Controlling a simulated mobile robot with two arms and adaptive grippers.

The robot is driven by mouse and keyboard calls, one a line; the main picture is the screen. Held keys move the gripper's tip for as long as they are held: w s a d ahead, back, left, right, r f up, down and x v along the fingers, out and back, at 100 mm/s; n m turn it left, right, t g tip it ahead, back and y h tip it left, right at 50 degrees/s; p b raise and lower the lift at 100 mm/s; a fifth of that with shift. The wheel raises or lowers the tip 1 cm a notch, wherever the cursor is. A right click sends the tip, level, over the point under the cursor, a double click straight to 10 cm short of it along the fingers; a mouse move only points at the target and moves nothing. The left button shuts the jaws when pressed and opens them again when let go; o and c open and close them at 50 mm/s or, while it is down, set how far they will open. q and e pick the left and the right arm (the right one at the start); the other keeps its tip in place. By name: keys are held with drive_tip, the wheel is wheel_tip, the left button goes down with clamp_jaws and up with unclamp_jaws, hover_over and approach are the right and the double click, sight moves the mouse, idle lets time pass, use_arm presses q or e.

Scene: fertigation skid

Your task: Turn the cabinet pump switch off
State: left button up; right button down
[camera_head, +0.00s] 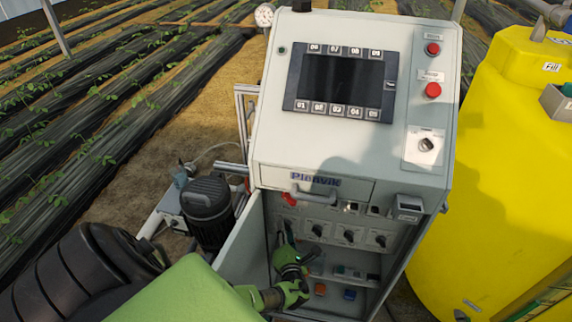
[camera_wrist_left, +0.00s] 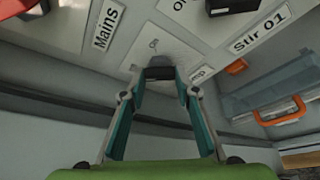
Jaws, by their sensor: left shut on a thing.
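The open grey cabinet (camera_head: 232,250) has a panel with a row of black rotary switches, such as one (camera_head: 348,235) right of my gripper. My left gripper (camera_head: 284,242) reaches inside at the left end of this row. In the left wrist view its two fingers (camera_wrist_left: 160,82) are closed on a black switch knob (camera_wrist_left: 160,70) on a pale plate. A partly hidden label (camera_wrist_left: 201,75) beside it seems to end in "mp". The knob's exact setting is hard to tell. My right gripper is not in view.
A red switch (camera_head: 289,199) sits above, near a "Mains" label (camera_wrist_left: 105,26). A "Stir 01" label (camera_wrist_left: 258,30) is on the right in the wrist view. The cabinet's side wall is close to my left gripper. A yellow tank (camera_head: 510,150) stands right, a dark motor (camera_head: 207,210) left.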

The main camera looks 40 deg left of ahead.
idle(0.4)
use_arm(q)
drive_tip(key=o, duration=1.1)
